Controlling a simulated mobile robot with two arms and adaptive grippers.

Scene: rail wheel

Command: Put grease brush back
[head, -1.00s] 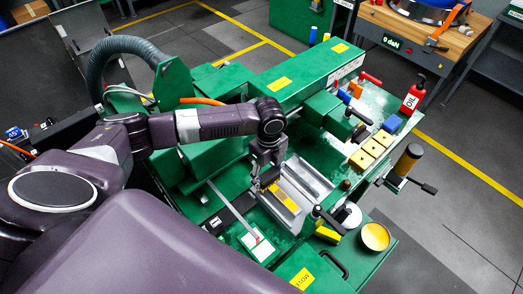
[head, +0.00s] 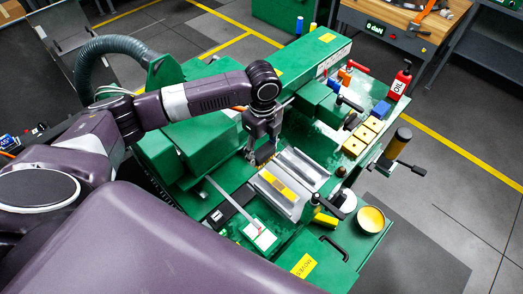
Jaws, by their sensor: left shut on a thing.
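My left gripper (head: 263,151) is shut above the far left end of the silver metal rails (head: 305,166) on the green machine. Between its fingers is a small dark thing, which seems to be the grease brush; the fingers hide most of it and I cannot make out its bristles. A yellow strip (head: 278,187) lies along the nearer metal rail. A round tin with yellow contents (head: 371,219) stands on the green ledge at the front right. My right gripper is not in view.
A silver round cup (head: 346,200) and a yellow-tipped dark handle (head: 326,218) are beside the tin. A green beam (head: 305,60) lies behind.

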